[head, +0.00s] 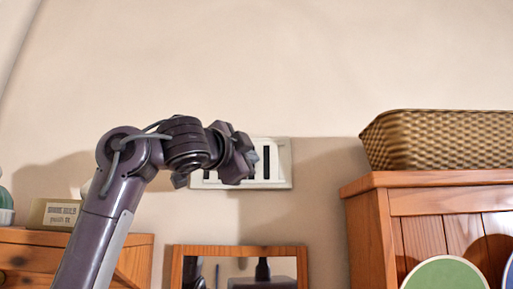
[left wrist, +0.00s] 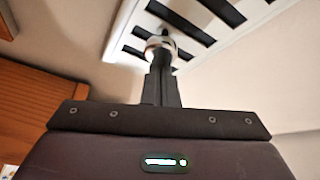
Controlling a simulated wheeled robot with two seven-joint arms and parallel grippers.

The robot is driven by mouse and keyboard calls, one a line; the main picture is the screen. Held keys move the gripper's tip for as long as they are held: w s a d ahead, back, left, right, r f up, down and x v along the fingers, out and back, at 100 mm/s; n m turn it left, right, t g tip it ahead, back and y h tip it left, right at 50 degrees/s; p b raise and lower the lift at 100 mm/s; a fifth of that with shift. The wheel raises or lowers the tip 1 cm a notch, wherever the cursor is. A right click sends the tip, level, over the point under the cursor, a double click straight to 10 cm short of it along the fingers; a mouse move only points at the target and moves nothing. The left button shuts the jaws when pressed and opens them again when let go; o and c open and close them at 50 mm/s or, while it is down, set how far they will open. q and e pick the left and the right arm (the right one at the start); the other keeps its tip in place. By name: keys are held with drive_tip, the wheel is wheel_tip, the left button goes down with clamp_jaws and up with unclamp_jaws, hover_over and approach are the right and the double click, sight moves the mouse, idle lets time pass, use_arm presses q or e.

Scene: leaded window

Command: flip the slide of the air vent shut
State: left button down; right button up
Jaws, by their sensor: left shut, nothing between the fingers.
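The air vent (head: 281,178) is a pale plate with dark upright slots, on the wall in the middle of the head view. My left gripper (head: 240,160) covers its left part there. In the left wrist view the vent (left wrist: 190,42) fills the top, tilted, with several dark slots showing. My left gripper's fingers (left wrist: 162,70) are shut with nothing between them. Their tips are at a small pale round knob (left wrist: 154,43) on the vent, apparently its slide; I cannot tell whether they touch. At least some slots look open. My right gripper is not in view.
A wooden cabinet (head: 375,235) with a wicker basket (head: 440,138) on top stands at the right. A wood-framed mirror (head: 240,251) is below the vent. A wooden chest (head: 30,255) with a labelled box (head: 55,213) is at the left. The wall above is bare.

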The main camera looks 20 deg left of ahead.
use_arm(q)
drive_tip(key=shift+d, duration=0.25)
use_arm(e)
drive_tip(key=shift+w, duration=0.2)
use_arm(q)
drive_tip(key=shift+a, duration=0.1)
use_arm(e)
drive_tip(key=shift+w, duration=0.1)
